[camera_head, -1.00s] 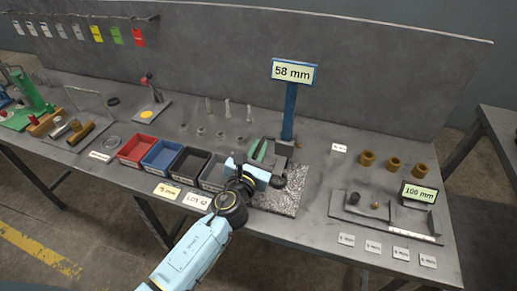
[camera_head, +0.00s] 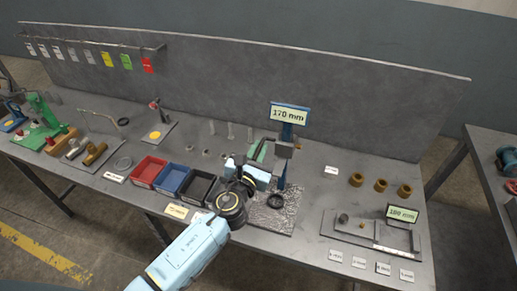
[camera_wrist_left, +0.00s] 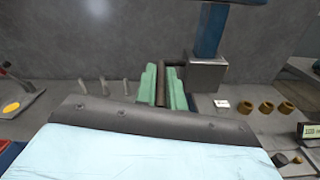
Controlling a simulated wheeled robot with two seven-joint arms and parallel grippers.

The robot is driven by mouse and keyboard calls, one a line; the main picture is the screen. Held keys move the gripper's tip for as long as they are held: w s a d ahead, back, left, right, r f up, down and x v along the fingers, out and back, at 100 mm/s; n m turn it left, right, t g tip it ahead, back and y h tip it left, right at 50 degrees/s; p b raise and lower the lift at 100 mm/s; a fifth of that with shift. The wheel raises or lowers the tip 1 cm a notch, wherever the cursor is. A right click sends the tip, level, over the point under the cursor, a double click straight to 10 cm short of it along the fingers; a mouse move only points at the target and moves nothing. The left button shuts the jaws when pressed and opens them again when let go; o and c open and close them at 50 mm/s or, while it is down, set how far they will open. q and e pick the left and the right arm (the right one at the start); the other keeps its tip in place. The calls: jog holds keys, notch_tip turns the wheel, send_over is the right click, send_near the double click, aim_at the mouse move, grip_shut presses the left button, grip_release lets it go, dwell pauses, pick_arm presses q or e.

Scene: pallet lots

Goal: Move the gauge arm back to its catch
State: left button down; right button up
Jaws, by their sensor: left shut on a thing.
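The height gauge has a blue post with a display (camera_head: 289,115) reading 170 mm. A grey sliding block (camera_head: 284,150) sits on the post and also shows in the left wrist view (camera_wrist_left: 207,74). A dark bar (camera_wrist_left: 160,85), seemingly the gauge arm, lies beside the block. My left gripper (camera_head: 260,152) has its green fingers closed around this bar, also seen in the left wrist view (camera_wrist_left: 163,88). The bar is raised above the speckled plate (camera_head: 262,217). No catch can be made out. My right gripper is not in view.
A black ring (camera_head: 275,201) lies on the plate. Red (camera_head: 149,170), blue (camera_head: 172,180) and black bins stand left of my arm. Brown bushings (camera_head: 381,186) and a grey fixture with a 100 mm display (camera_head: 402,214) stand right. A low back panel closes the bench.

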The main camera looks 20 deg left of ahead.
pick_arm(q)
jog(key=shift+w+r, duration=0.1)
jog(key=shift+r, duration=0.25)
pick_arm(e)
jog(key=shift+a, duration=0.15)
pick_arm(q)
jog(key=c, duration=1.5)
grip_release()
jog(key=shift+f, duration=0.1)
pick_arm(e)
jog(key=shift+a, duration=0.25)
pick_arm(q)
jog(key=shift+s, duration=0.65)
jog(key=s, duration=0.8)
jog(key=s+b, duration=0.1)
jog(key=s, duration=0.3)
jog(key=shift+s+a, duration=0.15)
jog(key=shift+a, duration=0.1)
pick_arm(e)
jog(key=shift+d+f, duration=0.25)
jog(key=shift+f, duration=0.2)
